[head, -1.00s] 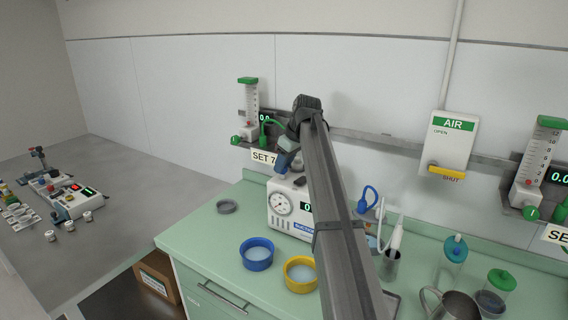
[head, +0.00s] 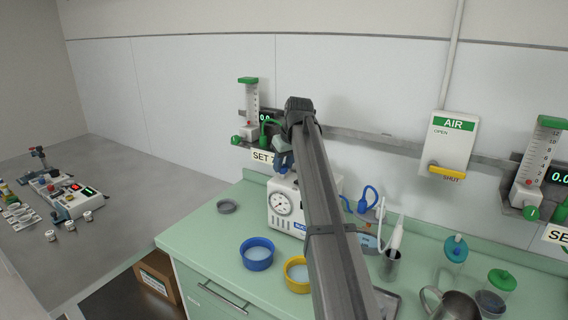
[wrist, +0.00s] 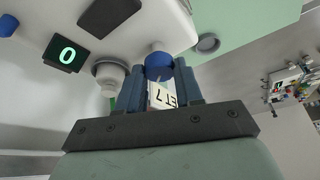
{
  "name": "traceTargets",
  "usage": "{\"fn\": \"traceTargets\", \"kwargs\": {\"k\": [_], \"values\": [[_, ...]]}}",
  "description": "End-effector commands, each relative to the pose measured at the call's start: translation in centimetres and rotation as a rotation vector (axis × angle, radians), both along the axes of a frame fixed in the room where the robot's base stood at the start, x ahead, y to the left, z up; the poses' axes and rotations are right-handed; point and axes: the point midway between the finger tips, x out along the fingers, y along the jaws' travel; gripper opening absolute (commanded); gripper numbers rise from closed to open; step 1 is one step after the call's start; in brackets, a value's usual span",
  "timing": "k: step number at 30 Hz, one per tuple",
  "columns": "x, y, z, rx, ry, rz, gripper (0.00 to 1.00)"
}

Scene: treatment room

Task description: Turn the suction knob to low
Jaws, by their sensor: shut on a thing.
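The suction unit (head: 283,203) is a white box with a round dial gauge, standing on the green counter against the wall. Its green display (wrist: 66,54) reads 0 in the wrist view; my arm hides it in the head view. A blue knob (wrist: 158,64) on the unit sits between my fingertips in the wrist view. My gripper (head: 284,164) is at the unit's top, with its blue fingers closed on this knob. The fingers hide the knob's sides, and I cannot make out any setting marks.
A flowmeter (head: 252,125) and a SET 7 label are on the wall close behind my gripper. Tubing and cups stand to the right.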

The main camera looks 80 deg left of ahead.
Motion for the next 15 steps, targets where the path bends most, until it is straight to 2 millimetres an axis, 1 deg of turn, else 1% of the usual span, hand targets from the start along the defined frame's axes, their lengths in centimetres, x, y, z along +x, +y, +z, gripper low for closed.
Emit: {"fn": "traceTargets", "kwargs": {"k": [6,15], "values": [[-0.15,-0.08,0.00,0.000,-0.001,-0.205,0.05],[-0.32,-0.01,0.02,0.001,0.000,-0.464,0.05]]}}
